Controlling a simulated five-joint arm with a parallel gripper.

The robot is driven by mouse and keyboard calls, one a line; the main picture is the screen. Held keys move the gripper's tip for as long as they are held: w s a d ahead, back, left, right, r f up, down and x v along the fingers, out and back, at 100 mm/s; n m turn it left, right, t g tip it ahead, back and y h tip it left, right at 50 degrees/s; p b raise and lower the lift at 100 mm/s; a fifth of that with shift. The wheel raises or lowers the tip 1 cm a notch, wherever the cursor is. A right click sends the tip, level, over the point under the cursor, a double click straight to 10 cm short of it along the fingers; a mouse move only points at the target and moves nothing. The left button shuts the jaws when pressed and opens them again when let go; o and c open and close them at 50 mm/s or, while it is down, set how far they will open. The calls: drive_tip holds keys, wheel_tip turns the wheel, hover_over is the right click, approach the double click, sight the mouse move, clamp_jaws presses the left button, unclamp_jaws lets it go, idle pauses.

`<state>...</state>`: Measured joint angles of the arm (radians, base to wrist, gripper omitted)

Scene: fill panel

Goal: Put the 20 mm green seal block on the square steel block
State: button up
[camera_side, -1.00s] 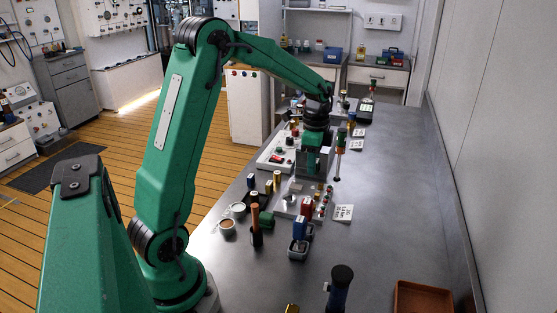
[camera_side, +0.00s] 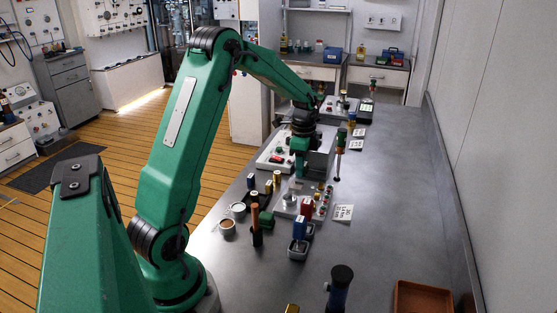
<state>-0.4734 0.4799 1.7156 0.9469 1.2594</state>
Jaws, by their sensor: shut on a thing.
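My gripper (camera_side: 299,172) points down over the far part of a light panel (camera_side: 286,209) on the steel bench. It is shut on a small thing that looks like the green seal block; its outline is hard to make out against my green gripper. A small grey square block (camera_side: 290,198), which looks like the square steel block, sits on the panel just in front of and below my gripper. I cannot tell the exact gap between them.
A red block (camera_side: 306,207) and small coloured pieces stand on the panel's right.

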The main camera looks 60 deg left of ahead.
sight(294, 185)
drive_tip(key=shift+a+f, duration=0.6)
drive_tip(key=shift+a, duration=0.4)
drive_tip(key=shift+a+f, duration=0.6)
drive_tip(key=shift+a, duration=0.35)
drive_tip(key=shift+f, duration=2)
drive_tip(key=shift+f, duration=0.1)
drive_tip(key=o, duration=0.9)
drive_tip(key=shift+o, duration=0.2)
wheel_tip(294, 185, up, 12)
